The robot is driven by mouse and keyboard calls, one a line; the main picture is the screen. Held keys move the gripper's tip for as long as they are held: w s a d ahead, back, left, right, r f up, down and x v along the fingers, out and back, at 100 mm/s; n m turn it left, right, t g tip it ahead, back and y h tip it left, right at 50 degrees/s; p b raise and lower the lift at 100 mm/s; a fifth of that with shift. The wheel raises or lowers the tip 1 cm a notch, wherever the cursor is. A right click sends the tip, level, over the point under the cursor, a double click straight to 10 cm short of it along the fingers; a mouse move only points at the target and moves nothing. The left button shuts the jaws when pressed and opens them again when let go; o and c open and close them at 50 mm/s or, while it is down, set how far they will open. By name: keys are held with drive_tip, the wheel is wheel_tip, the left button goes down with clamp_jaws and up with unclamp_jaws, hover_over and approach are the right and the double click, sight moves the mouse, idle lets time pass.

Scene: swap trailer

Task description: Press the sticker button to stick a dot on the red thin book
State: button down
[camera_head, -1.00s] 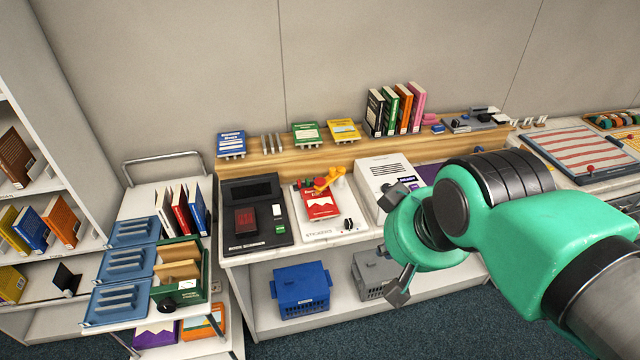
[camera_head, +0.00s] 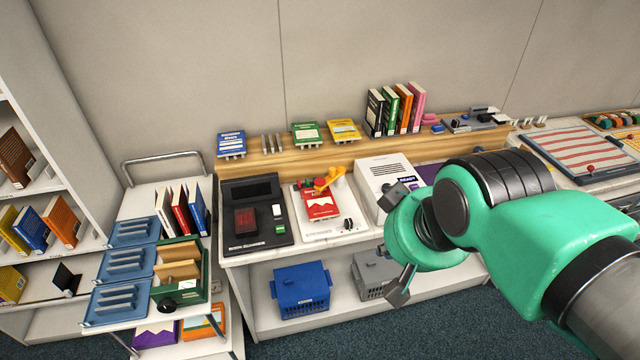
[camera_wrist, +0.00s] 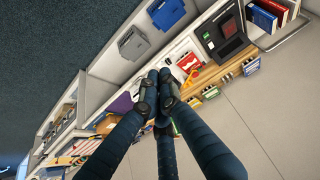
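The red thin book (camera_head: 320,207) lies flat on the white sticker machine (camera_head: 318,236). It also shows in the wrist view (camera_wrist: 189,61). An orange arm (camera_head: 329,178) with small coloured parts stands over the book's back end. The sticker button is too small to make out for certain. I cannot see a dot on the book. My gripper (camera_head: 400,240) is right of the machine and apart from the book, with grey finger parts above and below. In the wrist view its dark fingers converge near the middle. Nothing shows held.
A black scanner (camera_head: 254,205) stands left of the machine, and a white printer-like box (camera_head: 377,174) stands right. Upright books and displayed books line the wooden ledge behind. A blue basket (camera_head: 301,290) sits on the lower shelf. A cart (camera_head: 170,155) with trays is at left.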

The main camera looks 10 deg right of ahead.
drive_tip(key=shift+w, duration=0.15)
drive_tip(key=w+a+n+t+y+p, duration=0.1)
drive_tip(key=w+a+y, duration=0.15)
drive_tip(key=w, duration=1.35)
drive_tip(key=w+a+y, duration=0.2)
drive_tip(key=w+a, duration=0.2)
drive_tip(key=w, duration=1.2)
drive_tip(key=w+d+f+t, duration=0.1)
drive_tip(key=w+d+f, duration=0.3)
drive_tip(key=w+f, duration=0.6)
drive_tip(key=w+d+f+m+t+h+p, duration=0.1)
drive_tip(key=w+d+f, duration=0.3)
drive_tip(key=w+f, duration=0.6)
drive_tip(key=w, duration=0.4)
drive_tip(key=shift+d+m+p, duration=0.2)
drive_tip(key=shift+m+p, duration=0.1)
